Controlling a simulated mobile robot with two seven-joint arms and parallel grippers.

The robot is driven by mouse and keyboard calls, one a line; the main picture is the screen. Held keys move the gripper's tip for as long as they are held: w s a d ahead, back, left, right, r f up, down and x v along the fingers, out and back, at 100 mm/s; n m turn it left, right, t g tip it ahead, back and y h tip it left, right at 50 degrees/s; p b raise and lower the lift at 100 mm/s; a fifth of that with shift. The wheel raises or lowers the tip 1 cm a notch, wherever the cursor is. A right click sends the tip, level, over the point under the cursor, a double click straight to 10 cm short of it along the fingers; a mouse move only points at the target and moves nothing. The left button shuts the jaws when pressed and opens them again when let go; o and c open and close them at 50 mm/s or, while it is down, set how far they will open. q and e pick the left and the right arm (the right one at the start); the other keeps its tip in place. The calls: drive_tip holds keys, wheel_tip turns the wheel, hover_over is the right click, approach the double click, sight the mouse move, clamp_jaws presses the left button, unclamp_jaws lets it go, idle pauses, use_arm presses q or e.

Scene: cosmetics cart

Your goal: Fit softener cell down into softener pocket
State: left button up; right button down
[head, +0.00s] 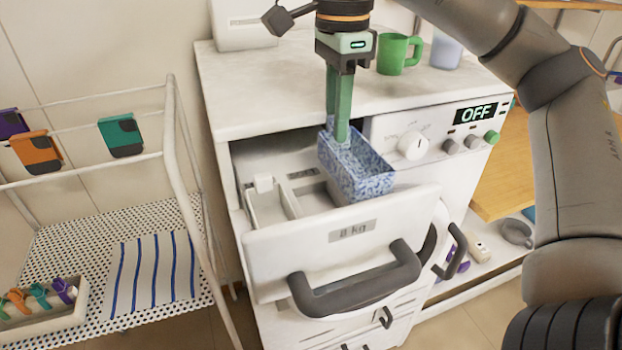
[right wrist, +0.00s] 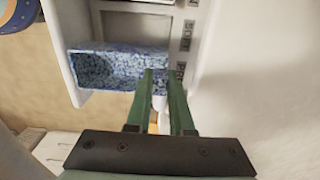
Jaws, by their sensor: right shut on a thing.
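The softener cell (head: 362,182) is an open-topped box, speckled blue and white. It is over the right part of the pulled-out drawer (head: 262,238), just behind the drawer's front panel. My right gripper (head: 341,130) points down from above, its green fingers shut on the cell's rear wall. The right wrist view also shows the cell (right wrist: 120,62) beside the fingertips (right wrist: 160,75). The cell covers most of the softener pocket, and its base is hidden. I cannot tell how deep it sits. My left gripper is not in view.
The control panel (head: 432,132) with a white knob is right of the cell. A green mug (head: 393,54) stands on the machine's top. A white wire cart (head: 175,160) stands to the left. The drawer's left compartment (head: 270,212) is open on top.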

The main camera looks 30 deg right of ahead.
sight(318, 133)
drive_tip(key=f, duration=0.1)
drive_tip(key=a+f, duration=0.2)
drive_tip(key=shift+w+f+b, duration=0.1)
drive_tip(key=shift+w+b, duration=0.3)
drive_tip(key=shift+w+a+f, duration=0.1)
drive_tip(key=shift+w+a, duration=0.05)
drive_tip(key=shift+a, duration=0.05)
drive_tip(key=shift+w+a+f, duration=0.1)
drive_tip(key=shift+a+f, duration=0.1)
drive_tip(key=shift+f, duration=0.9)
drive_tip(key=shift+w+a+f, duration=0.1)
drive_tip(key=shift+a+f, duration=0.1)
drive_tip(key=shift+f, duration=0.85)
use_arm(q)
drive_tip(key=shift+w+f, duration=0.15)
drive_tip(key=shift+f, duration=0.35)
use_arm(e)
drive_tip(key=shift+f, duration=0.1)
drive_tip(key=c, duration=0.8)
unclamp_jaws()
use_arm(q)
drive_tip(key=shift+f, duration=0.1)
